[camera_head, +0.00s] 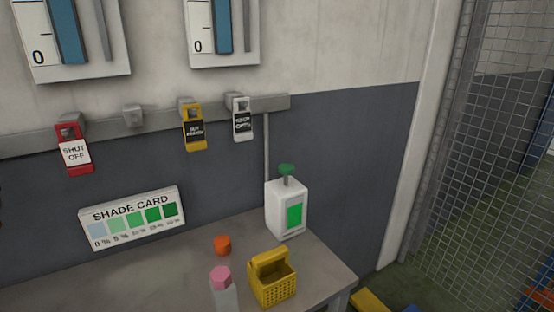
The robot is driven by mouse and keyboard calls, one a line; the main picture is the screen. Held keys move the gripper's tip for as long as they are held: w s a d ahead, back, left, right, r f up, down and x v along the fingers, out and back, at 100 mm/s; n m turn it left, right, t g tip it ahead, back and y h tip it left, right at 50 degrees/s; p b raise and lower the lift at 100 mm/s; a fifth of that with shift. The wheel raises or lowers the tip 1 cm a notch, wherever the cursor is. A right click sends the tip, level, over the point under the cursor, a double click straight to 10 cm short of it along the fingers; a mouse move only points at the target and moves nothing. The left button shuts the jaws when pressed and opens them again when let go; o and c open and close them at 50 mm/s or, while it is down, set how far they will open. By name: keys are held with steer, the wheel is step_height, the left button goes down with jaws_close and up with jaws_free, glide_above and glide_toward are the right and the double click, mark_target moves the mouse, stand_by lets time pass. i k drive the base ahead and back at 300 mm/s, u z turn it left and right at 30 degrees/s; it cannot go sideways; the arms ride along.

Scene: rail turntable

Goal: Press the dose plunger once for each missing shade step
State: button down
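The dose dispenser (286,211) is a white box with a bright green panel on its front, standing upright at the back right of the grey table. Its green dose plunger (286,170) stands up on a short stem on top. My gripper is not in view.
A yellow basket (272,282) and an orange cap-like piece (222,245) sit in front of the dispenser. Red (74,152), yellow (194,130) and white (242,121) tags hang on the wall rail. The table's left part (150,272) is clear. A mesh fence (500,150) stands right.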

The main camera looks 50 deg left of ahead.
mark_target(285, 169)
steer(key=u, duration=0.6)
steer(key=i, duration=0.8)
steer(key=u, duration=1.35)
steer(key=i, duration=0.4)
steer(key=u, duration=0.3)
